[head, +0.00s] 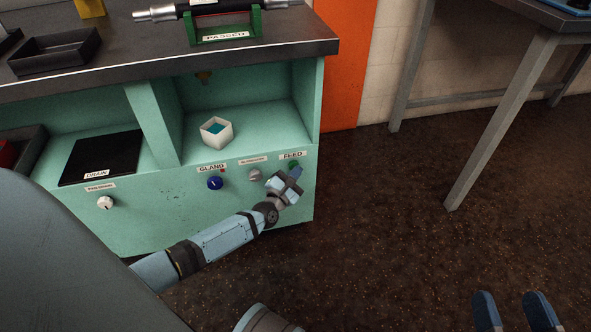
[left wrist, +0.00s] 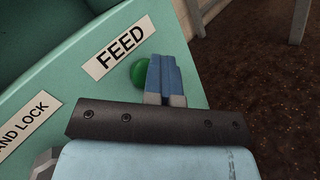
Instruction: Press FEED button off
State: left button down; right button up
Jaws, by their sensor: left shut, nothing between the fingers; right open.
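The green FEED button (left wrist: 138,74) sits on the front of the mint-green bench, just below the FEED label (left wrist: 119,47). In the head view the label (head: 292,155) is at the panel's right end, and the green button (head: 291,164) is mostly hidden by my gripper. My left gripper (head: 296,173) is shut and empty, its fingertips at the button. In the left wrist view the blue fingers (left wrist: 161,72) overlap the button's right side; I cannot tell whether they touch it. My right gripper (head: 514,312) is open and empty over the floor at the lower right.
Left of FEED are a grey knob (head: 255,174), a blue GLAND knob (head: 215,183) and a white knob (head: 105,202). A white box (head: 216,132) stands on the shelf. A hose on a green PASSED stand (head: 223,31) is on the bench top.

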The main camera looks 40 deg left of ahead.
pick_arm(q)
jog(key=shift+s+d+p, duration=0.8)
jog(key=shift+s+d, duration=1.1)
jog(key=shift+d, duration=0.15)
